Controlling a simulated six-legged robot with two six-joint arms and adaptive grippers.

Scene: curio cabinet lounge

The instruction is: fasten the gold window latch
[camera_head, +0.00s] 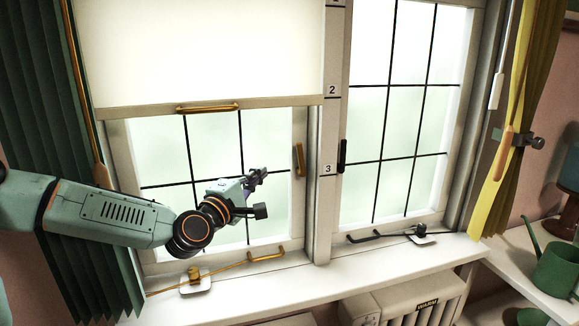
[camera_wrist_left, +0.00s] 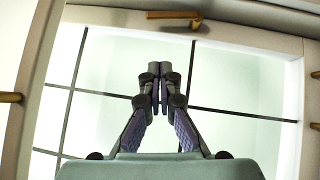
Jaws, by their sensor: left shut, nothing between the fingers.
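The gold window latch (camera_head: 299,160) is an upright gold handle on the right stile of the left window. In the left wrist view a gold handle, likely this latch (camera_wrist_left: 174,14), lies across the frame at the top, beyond the fingertips. My left gripper (camera_head: 258,177) is in front of the left window's glass, to the left of the latch and a little lower, apart from it. Its fingers (camera_wrist_left: 162,70) are together with nothing between them. My right gripper is not in view.
A pale blind with a gold bar (camera_head: 208,108) covers the upper left window. A gold stay (camera_head: 265,256) and its peg (camera_head: 194,273) sit along the sill. The right window has a black handle (camera_head: 342,156) and black stay (camera_head: 368,237). Green curtains (camera_head: 75,110) hang left.

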